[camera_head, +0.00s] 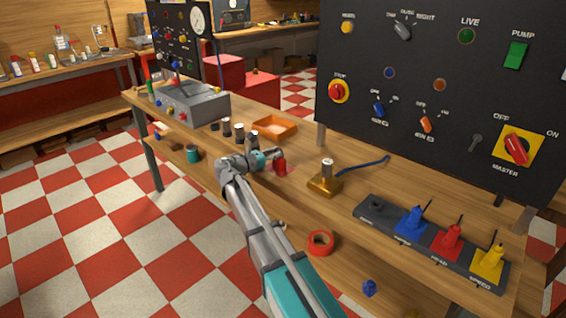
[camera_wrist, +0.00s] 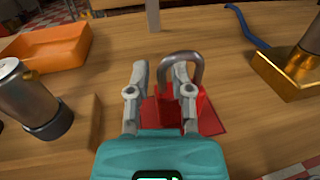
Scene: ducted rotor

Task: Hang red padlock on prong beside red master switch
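The red padlock (camera_head: 281,167) stands on the wooden bench. In the wrist view the padlock (camera_wrist: 203,105) has its grey shackle upward and stands on a flat dark red patch (camera_wrist: 212,124). My gripper (camera_head: 268,156) is just left of it in the head view. In the wrist view my gripper (camera_wrist: 160,72) has its fingers apart, and the right finger overlaps the padlock's front; I cannot tell if they touch. The red master switch (camera_head: 516,149) sits on a yellow plate at the panel's lower right. A small grey prong (camera_head: 476,141) sticks out left of it, with nothing on it.
A brass block (camera_head: 325,185) with a metal cylinder stands right of the padlock, near a blue rod (camera_head: 363,165). An orange tray (camera_head: 275,127) and several dark-based metal cylinders are behind and left. A dark rack (camera_head: 380,215) with coloured pieces lies below the panel. Red tape (camera_head: 320,242) is nearer.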

